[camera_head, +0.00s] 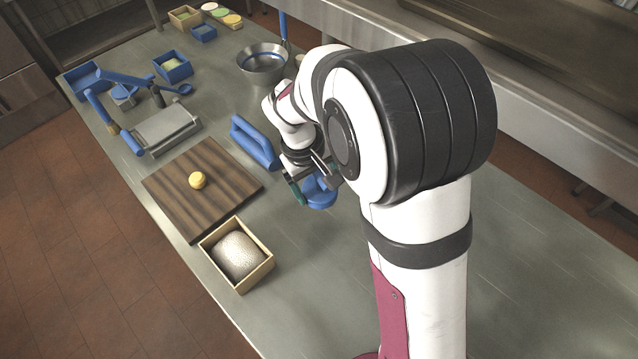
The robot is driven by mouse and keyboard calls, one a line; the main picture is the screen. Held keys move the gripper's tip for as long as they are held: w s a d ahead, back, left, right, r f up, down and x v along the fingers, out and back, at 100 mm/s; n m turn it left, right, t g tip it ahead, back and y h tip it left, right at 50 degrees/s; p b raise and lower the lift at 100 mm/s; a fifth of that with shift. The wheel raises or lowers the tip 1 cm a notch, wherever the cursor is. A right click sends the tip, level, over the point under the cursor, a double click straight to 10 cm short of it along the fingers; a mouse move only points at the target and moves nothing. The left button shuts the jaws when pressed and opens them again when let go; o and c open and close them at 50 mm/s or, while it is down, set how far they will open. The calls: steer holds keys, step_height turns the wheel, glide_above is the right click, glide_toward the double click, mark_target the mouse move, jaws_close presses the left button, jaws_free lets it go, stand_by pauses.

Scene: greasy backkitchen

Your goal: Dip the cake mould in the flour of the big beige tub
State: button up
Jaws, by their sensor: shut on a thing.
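My gripper (308,182) is right of the wooden board, pointing down over the steel table. It is shut on a blue round thing, which I take to be the cake mould (320,196). My arm hides part of the mould, and I cannot tell whether it touches the table. The big beige tub (261,276) stands at the table's near left edge, below and left of my gripper in the picture. A pale heap of flour (238,254) mounds up inside it. The mould is apart from the tub.
A wooden board (170,197) with a small yellow ball of dough (198,180) lies beside the tub. A blue-handled tool (254,141), a press (165,130) and a steel pot (262,66) stand farther back. Small blue tubs are at the far end. The table right of the beige tub is clear.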

steer(key=s+a+m+g, duration=0.1)
steer(key=s+a+m, duration=0.4)
steer(key=a+m, duration=0.35)
steer(key=s+a+m+g, duration=0.2)
steer(key=s+a+m, duration=0.2)
steer(key=a+m, duration=0.4)
steer(key=shift+n, duration=0.85)
steer(key=shift+s+a+f, duration=0.1)
steer(key=shift+a+f, duration=0.1)
steer(key=shift+f, duration=0.45)
steer(key=shift+s+a+f, duration=0.1)
steer(key=shift+a+f, duration=0.15)
steer(key=shift+f, duration=0.4)
steer(key=shift+a+f, duration=0.2)
steer(key=shift+f, duration=0.45)
steer(key=shift+f, duration=0.1)
steer(key=shift+f, duration=2.1)
step_height(320, 180, up, 8)
steer(key=shift+r, duration=0.2)
